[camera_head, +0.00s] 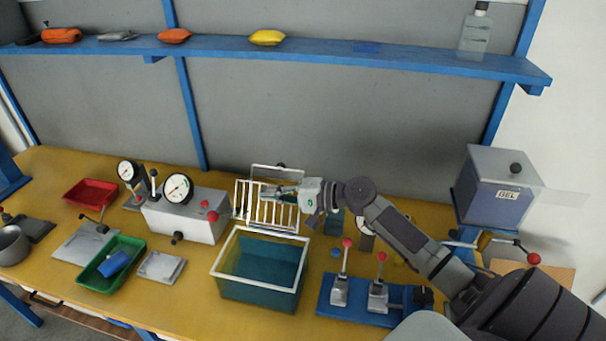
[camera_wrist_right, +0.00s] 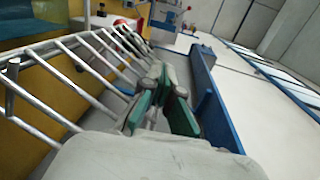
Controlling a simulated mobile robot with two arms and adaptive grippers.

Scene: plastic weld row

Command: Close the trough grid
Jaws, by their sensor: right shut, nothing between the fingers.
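The trough (camera_head: 257,306) is a teal basin with a white rim at the front middle of the bench. Its grid (camera_head: 240,203) is a white barred frame raised open at the trough's back edge. My right gripper (camera_head: 266,191) is at the upper part of the grid, overlapping its bars in the head view; its fingers are shut and hold nothing. In the right wrist view the grid's bars (camera_wrist_right: 62,82) run along the left, close beside the green-padded fingers (camera_wrist_right: 160,103). I cannot tell whether they touch. My left gripper is not in view.
A grey gauge box (camera_head: 187,219) stands left of the trough. A blue base with levers (camera_head: 340,292) stands right of it, below my right arm. A green tray (camera_head: 125,246) and red tray (camera_head: 91,192) lie farther left. A blue shelf (camera_head: 330,53) runs above.

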